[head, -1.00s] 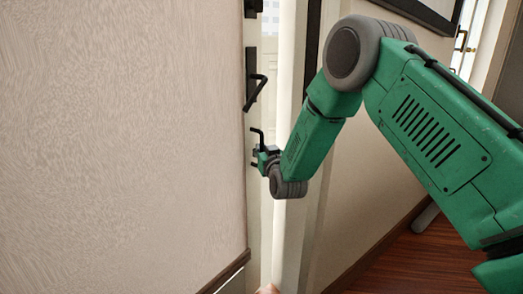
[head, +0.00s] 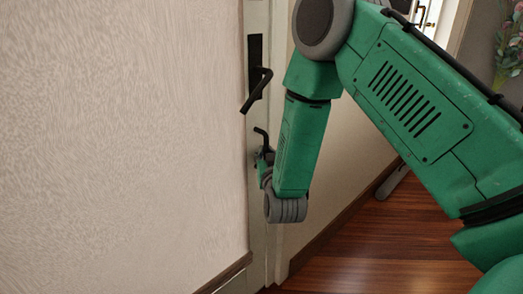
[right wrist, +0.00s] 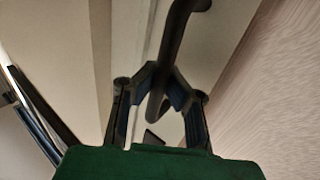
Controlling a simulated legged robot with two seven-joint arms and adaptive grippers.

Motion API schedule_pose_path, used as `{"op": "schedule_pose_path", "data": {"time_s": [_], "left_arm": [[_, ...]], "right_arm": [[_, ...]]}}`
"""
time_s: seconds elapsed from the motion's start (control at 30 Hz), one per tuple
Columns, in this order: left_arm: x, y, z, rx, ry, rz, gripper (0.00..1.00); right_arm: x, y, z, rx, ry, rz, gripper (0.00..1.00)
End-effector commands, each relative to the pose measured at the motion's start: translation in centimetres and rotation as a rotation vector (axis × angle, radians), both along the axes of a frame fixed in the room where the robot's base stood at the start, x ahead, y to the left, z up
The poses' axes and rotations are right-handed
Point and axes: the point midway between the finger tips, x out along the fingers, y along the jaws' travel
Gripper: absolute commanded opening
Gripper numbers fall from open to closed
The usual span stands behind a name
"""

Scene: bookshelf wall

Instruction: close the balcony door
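The balcony door (head: 257,205) shows in the head view as a narrow white strip just right of the near wall's edge. Its black lever handle (head: 257,90) sits on a dark plate and slants down to the left. My right gripper (head: 259,147) is just below the handle, close to the door, with its fingers spread. In the right wrist view, the dark handle (right wrist: 177,40) runs down between the parted fingers of my right gripper (right wrist: 162,90). I cannot tell whether the fingers touch it. My left gripper is not in view.
A large pale textured wall (head: 120,150) fills the left and hides part of the door. A beige wall (head: 345,150) with a dark baseboard stands on the right. Wood floor (head: 370,245) is open at the lower right. Flowers (head: 510,50) show at the upper right edge.

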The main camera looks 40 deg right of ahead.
Motion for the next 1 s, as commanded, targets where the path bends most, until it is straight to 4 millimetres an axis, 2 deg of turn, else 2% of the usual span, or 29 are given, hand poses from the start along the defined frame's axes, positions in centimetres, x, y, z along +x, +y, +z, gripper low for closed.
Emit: {"op": "schedule_pose_path", "data": {"time_s": [0.03, 0.13, 0.2, 0.23, 0.5, 0.63, 0.77, 1.0], "left_arm": [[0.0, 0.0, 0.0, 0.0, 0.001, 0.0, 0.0], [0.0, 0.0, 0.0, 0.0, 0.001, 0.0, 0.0], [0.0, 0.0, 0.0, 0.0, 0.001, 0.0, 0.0], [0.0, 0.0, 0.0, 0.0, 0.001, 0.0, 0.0], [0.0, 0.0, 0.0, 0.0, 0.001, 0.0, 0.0], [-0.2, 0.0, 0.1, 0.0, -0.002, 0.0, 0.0], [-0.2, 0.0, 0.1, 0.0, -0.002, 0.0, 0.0], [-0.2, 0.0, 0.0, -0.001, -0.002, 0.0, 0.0]], "right_arm": [[-0.9, -0.1, -0.9, 0.003, 0.026, -0.01, 0.0], [-1.0, -0.2, -0.8, 0.001, 0.026, -0.012, 0.0], [-1.0, -0.2, -0.8, 0.001, 0.026, -0.012, 0.28], [-1.0, -0.2, -0.8, 0.001, 0.025, -0.012, 0.33], [-0.5, -0.3, -0.9, 0.003, 0.023, -0.009, 0.33], [-1.1, 0.0, -0.8, 0.003, 0.023, -0.008, 0.33], [-2.9, 1.0, -0.8, 0.001, 0.026, -0.006, 0.33], [-7.5, 3.4, -0.8, -0.001, 0.028, -0.006, 0.33]]}}
